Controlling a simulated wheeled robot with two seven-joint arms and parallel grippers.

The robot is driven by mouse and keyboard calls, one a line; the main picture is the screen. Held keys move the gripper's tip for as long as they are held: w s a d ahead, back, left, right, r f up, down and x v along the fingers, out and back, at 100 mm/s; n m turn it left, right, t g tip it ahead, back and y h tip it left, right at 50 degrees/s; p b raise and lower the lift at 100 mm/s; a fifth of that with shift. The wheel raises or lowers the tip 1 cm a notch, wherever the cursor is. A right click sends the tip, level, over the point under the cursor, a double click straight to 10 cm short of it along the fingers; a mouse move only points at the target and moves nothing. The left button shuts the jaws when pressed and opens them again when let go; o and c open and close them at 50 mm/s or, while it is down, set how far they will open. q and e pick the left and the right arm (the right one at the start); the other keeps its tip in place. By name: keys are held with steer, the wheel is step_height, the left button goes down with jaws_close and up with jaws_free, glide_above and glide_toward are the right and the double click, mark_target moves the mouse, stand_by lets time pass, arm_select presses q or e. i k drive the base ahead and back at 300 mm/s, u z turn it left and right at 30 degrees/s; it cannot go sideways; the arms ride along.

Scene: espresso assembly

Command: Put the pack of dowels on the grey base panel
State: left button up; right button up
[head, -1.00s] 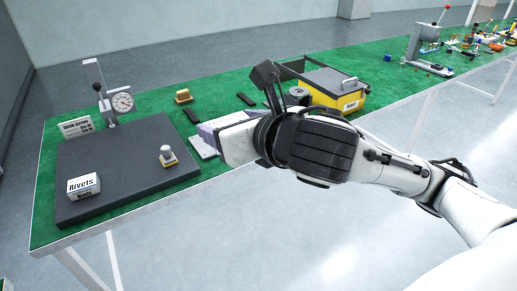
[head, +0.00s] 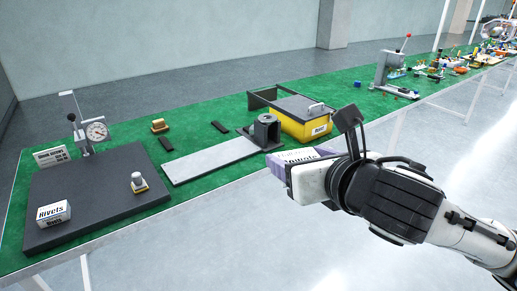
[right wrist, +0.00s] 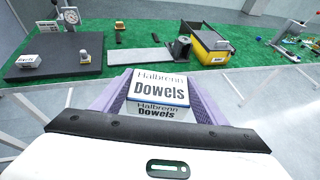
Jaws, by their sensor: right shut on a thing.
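The pack of dowels (right wrist: 159,88) is a white box with a blue edge, lettered "Halbrenn Dowels". My right gripper (right wrist: 157,100) is shut on it, with one purple finger on each side. In the head view, the right gripper (head: 290,164) holds the pack (head: 312,153) out by the table's front edge, right of the grey base panel. The grey base panel (head: 208,160) is a long, flat, light grey plate on the green mat. It also shows in the right wrist view (right wrist: 146,56). My left gripper is not in view.
A dark post (head: 266,130) stands at the panel's right end, near a yellow bin (head: 300,120). A dark slab (head: 95,195) on the left bears a rivets box (head: 54,213) and a small white-knobbed piece (head: 138,182). A dial gauge stand (head: 86,135) is behind. The panel's middle is clear.

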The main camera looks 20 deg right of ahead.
mark_target(212, 156)
steer(key=z, duration=0.4)
steer(key=i, duration=1.55)
steer(key=u, duration=0.95)
